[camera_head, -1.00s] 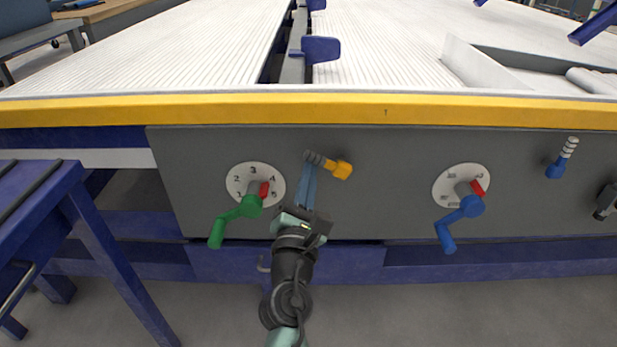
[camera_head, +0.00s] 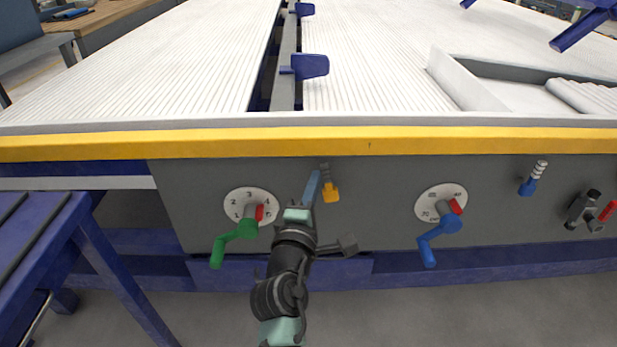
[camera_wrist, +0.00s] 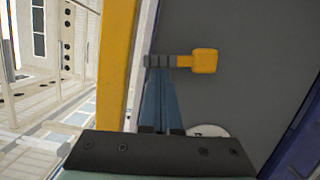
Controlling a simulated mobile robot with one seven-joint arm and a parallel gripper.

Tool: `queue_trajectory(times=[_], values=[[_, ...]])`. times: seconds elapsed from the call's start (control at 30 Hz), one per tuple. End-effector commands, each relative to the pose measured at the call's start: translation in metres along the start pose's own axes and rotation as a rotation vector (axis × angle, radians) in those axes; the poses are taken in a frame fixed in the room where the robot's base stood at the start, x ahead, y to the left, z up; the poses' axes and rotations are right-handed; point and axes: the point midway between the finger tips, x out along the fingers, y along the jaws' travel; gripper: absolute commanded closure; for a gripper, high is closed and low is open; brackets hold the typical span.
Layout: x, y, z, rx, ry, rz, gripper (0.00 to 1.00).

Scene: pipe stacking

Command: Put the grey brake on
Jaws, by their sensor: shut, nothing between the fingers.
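A dark grey lever (camera_head: 583,210) sits at the far right of the grey front panel, with a small red part (camera_head: 607,211) beside it. It is the likeliest grey brake, but I cannot be certain. A yellow-ended handle with a grey ribbed stem (camera_head: 330,191) hangs down at mid-panel; it also shows in the wrist view (camera_wrist: 203,61). My gripper (camera_head: 313,176) has its blue fingers shut and empty. Its fingertips (camera_wrist: 158,72) are at the ribbed stem in the wrist view; whether they touch it is unclear.
A green crank (camera_head: 236,237) and a blue crank (camera_head: 440,235) stick out below numbered dials. A small blue handle (camera_head: 528,186) is farther right. The yellow table edge (camera_head: 400,140) runs above the panel. A blue frame (camera_head: 80,225) stands at left.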

Motion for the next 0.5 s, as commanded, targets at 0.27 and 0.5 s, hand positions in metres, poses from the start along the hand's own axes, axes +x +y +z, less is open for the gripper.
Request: queue_trajectory(times=[0.27, 0.5], values=[[0.0017, 0.0037, 0.0078, 0.11, -0.003, -0.029, 1.0], [0.002, 0.0027, 0.0088, 0.141, -0.002, -0.037, 1.0]])
